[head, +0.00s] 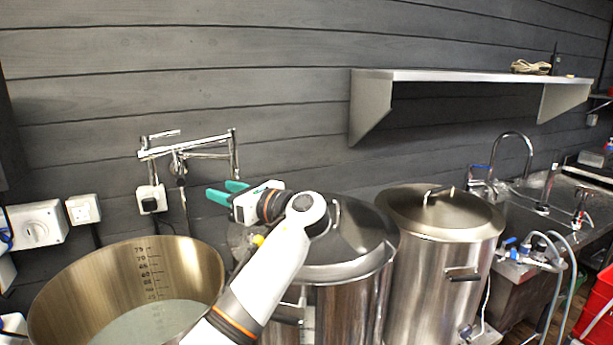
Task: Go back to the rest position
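My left gripper (226,192) has teal fingers and points left, in the middle of the head view. Its two fingers stand apart with nothing between them, so it is open and empty. It is up above the gap between the open steel pot and the nearer lidded pot. The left arm comes up from the bottom edge and covers part of the nearer lidded pot. My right gripper is not in view.
An open steel pot (60,290) with volume marks holds pale liquid at the lower left. Two lidded pots, a nearer one (345,300) and a farther one (425,255), stand right of it. A wall shelf (450,76), pipework (180,150) and a sink tap (512,136) are behind.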

